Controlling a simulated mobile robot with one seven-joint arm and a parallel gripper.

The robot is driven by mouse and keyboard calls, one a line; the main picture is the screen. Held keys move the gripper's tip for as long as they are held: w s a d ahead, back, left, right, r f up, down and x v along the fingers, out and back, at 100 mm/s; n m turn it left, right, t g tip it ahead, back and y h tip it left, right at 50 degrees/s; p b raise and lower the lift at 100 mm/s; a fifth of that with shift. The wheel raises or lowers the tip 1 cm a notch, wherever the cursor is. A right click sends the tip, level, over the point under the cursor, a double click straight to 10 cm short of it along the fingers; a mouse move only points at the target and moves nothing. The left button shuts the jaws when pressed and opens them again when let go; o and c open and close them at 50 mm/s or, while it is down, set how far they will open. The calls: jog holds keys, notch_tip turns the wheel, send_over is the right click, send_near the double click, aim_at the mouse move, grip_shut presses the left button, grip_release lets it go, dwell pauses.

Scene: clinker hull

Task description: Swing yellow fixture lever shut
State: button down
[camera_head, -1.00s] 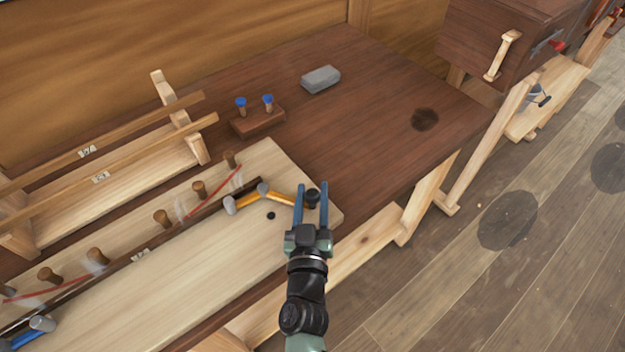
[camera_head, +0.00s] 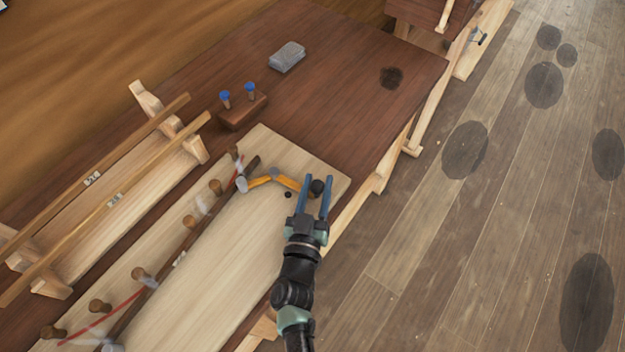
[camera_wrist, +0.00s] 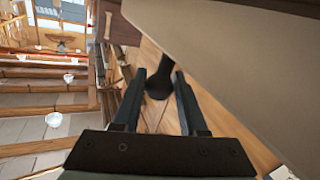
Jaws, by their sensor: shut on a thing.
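The yellow fixture lever (camera_head: 259,181) is at the far end of the pale plank (camera_head: 235,235) in the head view. It has grey metal joints, and its near arm reaches right to a black knob (camera_head: 317,187). My gripper (camera_head: 317,180) has its two blue fingers on either side of this knob and is shut on it. The wrist view also shows the dark knob (camera_wrist: 158,86) between the fingers (camera_wrist: 168,78). The lever's outer end reaches a dark strip (camera_head: 185,240) along the plank. The fingers partly hide the knob's base.
Wooden pegs (camera_head: 215,187) stand along the strip. A small block with two blue-topped pins (camera_head: 243,112) and a grey block (camera_head: 287,57) lie on the dark bench (camera_head: 335,100). A wooden rack (camera_head: 110,200) stands left. The floor on the right is open, with dark patches.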

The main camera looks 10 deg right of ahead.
dwell(0.3)
jog(key=shift+c, duration=2.3)
grip_release()
jog(key=shift+s, duration=0.1)
jog(key=v, duration=1.1)
jog(key=shift+s+a, duration=0.1)
jog(key=shift+s, duration=0.05)
jog(key=shift+s+a, duration=0.25)
jog(key=shift+s, duration=0.45)
jog(key=shift+c, duration=0.3)
